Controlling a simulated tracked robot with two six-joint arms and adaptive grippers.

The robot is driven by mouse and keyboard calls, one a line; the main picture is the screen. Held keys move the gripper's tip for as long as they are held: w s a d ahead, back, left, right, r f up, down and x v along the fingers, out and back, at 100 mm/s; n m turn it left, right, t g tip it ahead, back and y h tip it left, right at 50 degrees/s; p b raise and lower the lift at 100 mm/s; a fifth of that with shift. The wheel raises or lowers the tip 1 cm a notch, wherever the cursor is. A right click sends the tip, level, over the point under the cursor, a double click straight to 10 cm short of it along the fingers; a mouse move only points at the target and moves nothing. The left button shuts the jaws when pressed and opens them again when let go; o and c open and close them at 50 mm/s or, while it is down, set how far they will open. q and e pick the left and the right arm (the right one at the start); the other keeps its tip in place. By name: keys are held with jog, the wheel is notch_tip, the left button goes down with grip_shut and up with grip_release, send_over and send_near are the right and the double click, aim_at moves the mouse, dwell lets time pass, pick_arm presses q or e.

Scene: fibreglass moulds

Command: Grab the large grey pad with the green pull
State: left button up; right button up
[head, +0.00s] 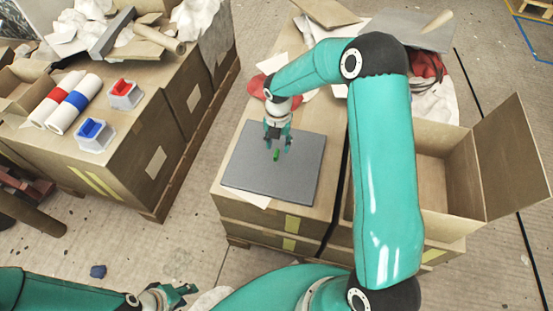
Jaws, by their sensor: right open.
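The large grey pad (250,172) lies flat on top of a cardboard box in the middle of the head view. Its small green pull (277,156) stands up near the pad's centre. My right gripper (278,146) points down over the pad with its fingers apart, just above and around the pull in the picture. I cannot tell whether it touches the pull. My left gripper (182,291) is low at the bottom edge, far from the pad, and partly cut off by the frame. Its finger opening is unclear.
A white sheet (246,197) sticks out under the pad's front edge. An open cardboard box (455,165) stands right of my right arm. On the left boxes lie red and blue banded rolls (73,104) and two small bins (95,135).

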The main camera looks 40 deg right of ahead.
aim_at(276, 153)
jog(key=f, duration=0.5)
jog(key=shift+w+a+f+b, duration=0.15)
jog(key=shift+a+f+b, duration=0.05)
jog(key=shift+f+b, duration=0.15)
grip_shut()
